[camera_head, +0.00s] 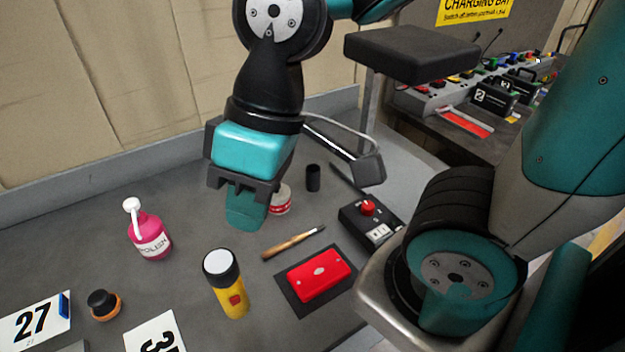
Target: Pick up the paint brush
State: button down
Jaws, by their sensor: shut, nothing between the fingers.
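The paint brush (293,243) lies flat on the grey table, with a wooden handle toward the lower left and a dark tip toward the upper right. My gripper (246,212) is above the table, up and to the left of the brush in the picture. Its teal fingers are together with nothing between them. It is apart from the brush, and no part of the brush appears hidden.
A red-and-white tin (281,200) is partly behind my gripper. A black switch box (368,222), dark cylinder (313,178) and pink polish bottle (149,236) stand around.

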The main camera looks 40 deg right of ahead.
aim_at(284, 245)
jog(key=z, duration=1.35)
jog(key=k, duration=0.85)
jog(key=u, duration=1.4)
jog(key=i, duration=0.5)
